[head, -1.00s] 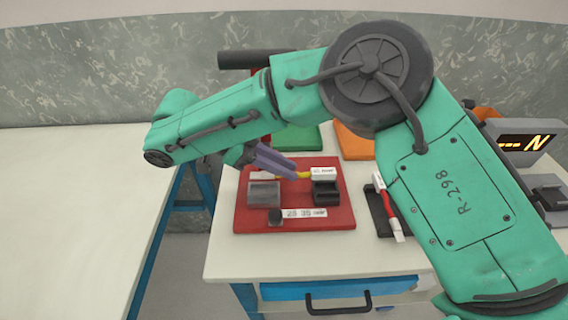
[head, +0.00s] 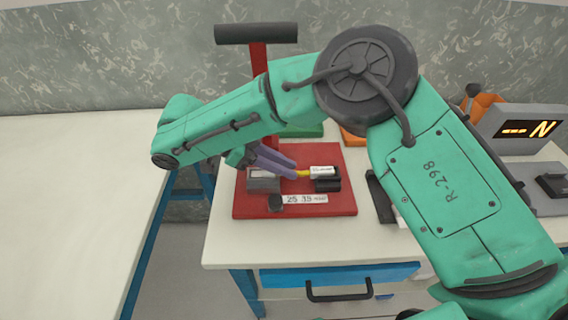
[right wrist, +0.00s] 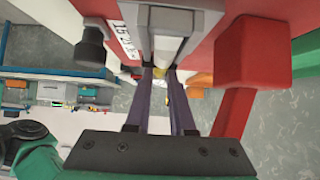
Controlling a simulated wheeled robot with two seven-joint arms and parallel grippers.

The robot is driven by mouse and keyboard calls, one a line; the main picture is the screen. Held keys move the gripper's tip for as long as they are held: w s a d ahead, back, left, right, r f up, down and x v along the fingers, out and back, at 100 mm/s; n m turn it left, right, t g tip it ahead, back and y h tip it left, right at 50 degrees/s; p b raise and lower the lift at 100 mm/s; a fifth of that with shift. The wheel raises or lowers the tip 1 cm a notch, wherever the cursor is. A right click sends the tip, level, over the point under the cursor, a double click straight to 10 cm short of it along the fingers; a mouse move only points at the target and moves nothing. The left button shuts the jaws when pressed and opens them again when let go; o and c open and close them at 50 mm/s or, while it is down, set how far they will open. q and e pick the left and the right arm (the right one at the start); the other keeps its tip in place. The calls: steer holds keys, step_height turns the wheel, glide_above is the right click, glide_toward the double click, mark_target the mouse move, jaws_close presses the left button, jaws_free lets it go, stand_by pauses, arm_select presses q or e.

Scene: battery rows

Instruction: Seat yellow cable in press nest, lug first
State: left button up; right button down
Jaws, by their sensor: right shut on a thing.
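The yellow cable (head: 303,174) shows as a short yellow piece with a white labelled end (head: 322,169) to its right. My right gripper (head: 294,172) is shut on it, and a bit of yellow shows between the fingertips in the right wrist view (right wrist: 160,73). The red press plate (head: 320,207) carries a black block (head: 327,185) at right and a grey block (head: 263,186) at left. The white end is at the top of the black block; I cannot tell if it touches. The lug is not clear to see. My left gripper is out of view.
A red press column (head: 259,62) with a dark crossbar (head: 256,33) rises behind the plate. A black tray (head: 380,198) is partly hidden by my right arm. A grey display unit (head: 518,120) stands at right. The left table (head: 80,210) is bare.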

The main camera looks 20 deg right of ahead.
steer(key=c, duration=0.7)
jaws_free()
steer(key=shift+r, duration=0.1)
steer(key=p+v, duration=0.3)
steer(key=v, duration=0.4)
steer(key=shift+r+p, duration=0.1)
steer(key=shift+p, duration=0.25)
steer(key=shift+a, duration=0.25)
